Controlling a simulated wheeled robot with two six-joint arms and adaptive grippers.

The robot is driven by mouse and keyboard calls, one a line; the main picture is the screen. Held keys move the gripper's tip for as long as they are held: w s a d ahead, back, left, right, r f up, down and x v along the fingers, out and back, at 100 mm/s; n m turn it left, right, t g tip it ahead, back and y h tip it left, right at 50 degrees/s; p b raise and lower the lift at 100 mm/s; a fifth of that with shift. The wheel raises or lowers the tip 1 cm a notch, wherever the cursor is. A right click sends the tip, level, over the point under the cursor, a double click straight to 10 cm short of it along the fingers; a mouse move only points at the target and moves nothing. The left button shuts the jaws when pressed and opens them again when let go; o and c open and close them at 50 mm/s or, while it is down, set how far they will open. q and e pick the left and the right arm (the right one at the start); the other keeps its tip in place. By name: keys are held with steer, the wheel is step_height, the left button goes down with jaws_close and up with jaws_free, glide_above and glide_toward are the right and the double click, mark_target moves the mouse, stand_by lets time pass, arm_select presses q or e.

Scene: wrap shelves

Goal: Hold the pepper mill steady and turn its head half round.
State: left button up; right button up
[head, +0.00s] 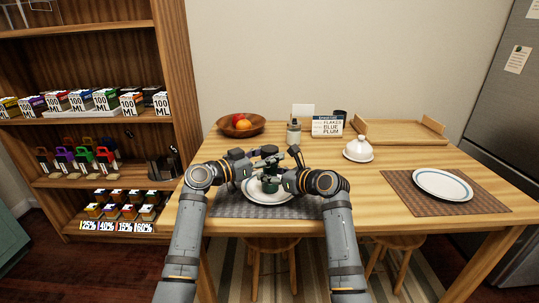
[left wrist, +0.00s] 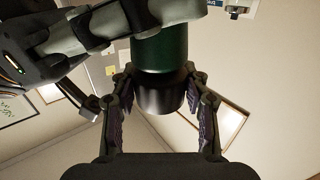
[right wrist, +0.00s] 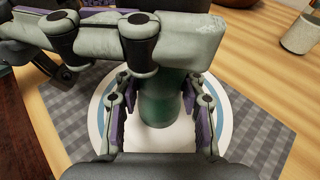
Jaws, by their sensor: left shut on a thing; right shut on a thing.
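The pepper mill has a dark green body (head: 270,187) and a black head (left wrist: 160,97). It is upright over the white, blue-rimmed plate (head: 266,201) on the near side of the table; I cannot tell whether its foot touches the plate. My left gripper (head: 268,153), the higher one, is shut on the black head, with a finger on each side in the left wrist view. My right gripper (head: 273,180) is shut on the green body (right wrist: 163,105) below it. The grippers hide much of the mill in the head view.
A fruit bowl (head: 240,125), a grey shaker (head: 294,131), a lettered sign (head: 327,126) and a white lidded dish (head: 358,150) stand behind. Another plate (head: 443,185) lies at the right on a brown mat (head: 400,190). A stocked shelf (head: 100,120) stands left. The table between is clear.

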arm_select(q)
steer(key=shift+c, duration=0.6)
steer(key=shift+w+f+m+g+h, duration=0.1)
steer(key=shift+m+g+h, duration=0.45)
steer(key=shift+m+g, duration=0.5)
steer(key=shift+w+r+m+g+h, duration=0.1)
steer(key=shift+m+g+h, duration=0.5)
steer(key=shift+g, duration=0.8)
steer(key=shift+f+m+g+h, duration=0.1)
steer(key=shift+m+g+h, duration=0.35)
steer(key=shift+m+g, duration=0.65)
steer(key=shift+g, duration=0.25)
steer(key=shift+s+a+m+g, duration=0.15)
steer(key=shift+m+g, duration=0.1)
steer(key=shift+g, duration=0.25)
steer(key=o, duration=1.2)
